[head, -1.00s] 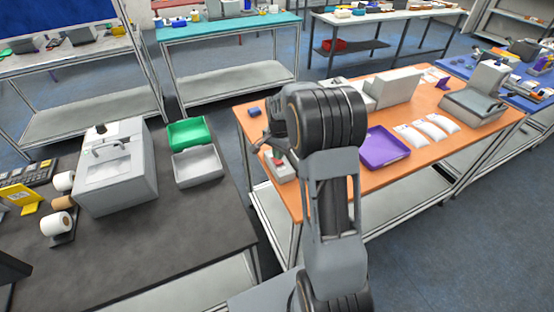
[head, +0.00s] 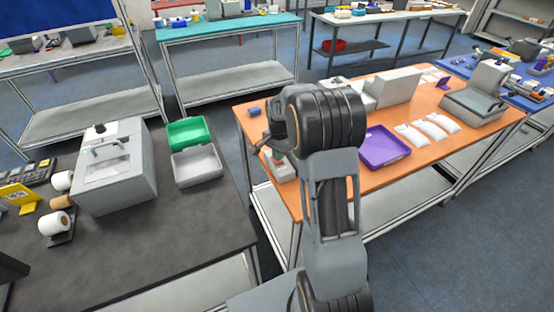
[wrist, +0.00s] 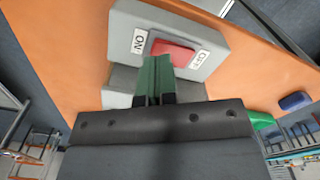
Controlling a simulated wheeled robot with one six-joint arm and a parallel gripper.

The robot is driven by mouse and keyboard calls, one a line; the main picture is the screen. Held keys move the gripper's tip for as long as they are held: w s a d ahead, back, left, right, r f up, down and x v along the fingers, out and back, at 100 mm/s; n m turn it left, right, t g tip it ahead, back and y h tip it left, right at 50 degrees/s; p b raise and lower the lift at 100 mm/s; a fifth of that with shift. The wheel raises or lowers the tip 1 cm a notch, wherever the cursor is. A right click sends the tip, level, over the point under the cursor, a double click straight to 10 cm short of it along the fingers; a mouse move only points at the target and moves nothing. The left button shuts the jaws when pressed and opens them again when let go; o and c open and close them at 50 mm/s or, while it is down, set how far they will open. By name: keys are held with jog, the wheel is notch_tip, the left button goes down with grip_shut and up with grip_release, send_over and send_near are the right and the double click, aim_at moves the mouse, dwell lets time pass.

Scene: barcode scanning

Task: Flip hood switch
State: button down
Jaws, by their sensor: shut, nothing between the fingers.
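The switch is a grey box with a red rocker (wrist: 176,50), between an ON label on the left and an OFF label on the right in the wrist view. My gripper (wrist: 158,62) is shut and empty. Its green fingertips overlap the rocker's lower left part, near the ON end; whether they touch it, I cannot tell. In the head view the switch box (head: 283,174) sits at the near left edge of the orange table (head: 345,187), partly hidden by my gripper above it.
A purple tray (head: 385,148) and white packets (head: 423,130) lie to the right on the orange table. A small blue item (head: 254,112) lies at its far left corner. Left, across a gap, a dark table (head: 170,235) holds green and grey bins (head: 197,166).

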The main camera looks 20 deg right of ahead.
jog(key=shift+f+b, duration=0.6)
jog(key=shift+f, duration=0.25)
jog(key=shift+s+r, duration=0.1)
dwell(0.3)
jog(key=shift+r+p, duration=2.55)
jog(key=shift+r, duration=0.95)
